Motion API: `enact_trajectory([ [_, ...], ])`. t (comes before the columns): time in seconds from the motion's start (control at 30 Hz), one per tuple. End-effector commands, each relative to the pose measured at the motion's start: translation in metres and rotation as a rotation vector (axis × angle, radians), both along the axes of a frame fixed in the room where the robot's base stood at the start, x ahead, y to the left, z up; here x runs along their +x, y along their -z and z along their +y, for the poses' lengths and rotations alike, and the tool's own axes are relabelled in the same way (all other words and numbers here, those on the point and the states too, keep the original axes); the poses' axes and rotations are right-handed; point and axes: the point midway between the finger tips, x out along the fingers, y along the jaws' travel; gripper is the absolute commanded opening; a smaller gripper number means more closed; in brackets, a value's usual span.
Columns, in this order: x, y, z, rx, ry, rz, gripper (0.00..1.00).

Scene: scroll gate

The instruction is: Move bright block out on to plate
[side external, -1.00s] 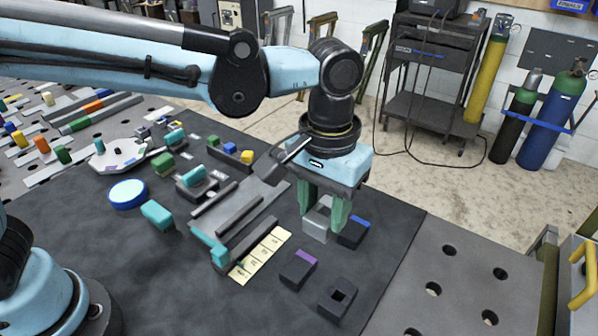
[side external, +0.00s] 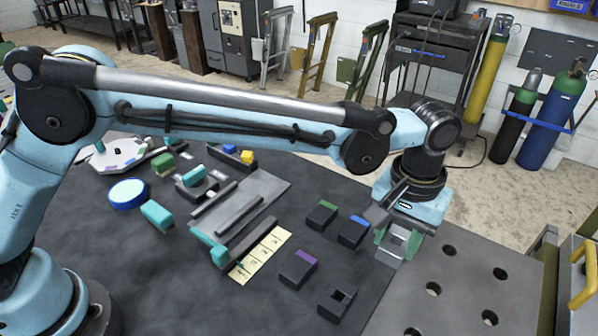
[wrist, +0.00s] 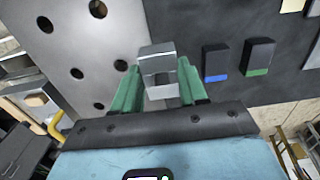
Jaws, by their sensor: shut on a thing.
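The bright block is a pale silver, hollow-looking block (side external: 398,243), and it also shows in the wrist view (wrist: 157,65). My gripper (side external: 397,246) is shut on it, with a green finger on each side in the wrist view (wrist: 160,88). The grey metal plate with round holes (side external: 460,285) lies at the right, and in the wrist view (wrist: 115,50) it fills the upper left. The block appears over the border between the dark mat and this plate. I cannot tell how high it is held, as its underside is hidden.
On the dark mat (side external: 190,280) stand dark blocks with green (side external: 321,215), blue (side external: 352,232) and purple (side external: 298,269) marks. A dark block with a square hole (side external: 337,304) stands in front. Rails (side external: 235,220) and a pale labelled strip (side external: 260,255) lie further left.

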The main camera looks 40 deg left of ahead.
Motion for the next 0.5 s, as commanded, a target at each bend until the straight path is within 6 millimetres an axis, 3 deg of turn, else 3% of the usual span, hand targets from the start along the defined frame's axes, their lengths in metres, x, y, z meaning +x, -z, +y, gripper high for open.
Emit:
enact_trajectory([
  [0.2,0.031,0.019,0.012,0.000,-0.001,0.000,0.00],
  [0.37,0.037,0.026,0.015,0.000,0.001,0.000,0.00],
  [0.5,0.037,0.044,0.015,0.000,0.001,0.000,0.00],
])
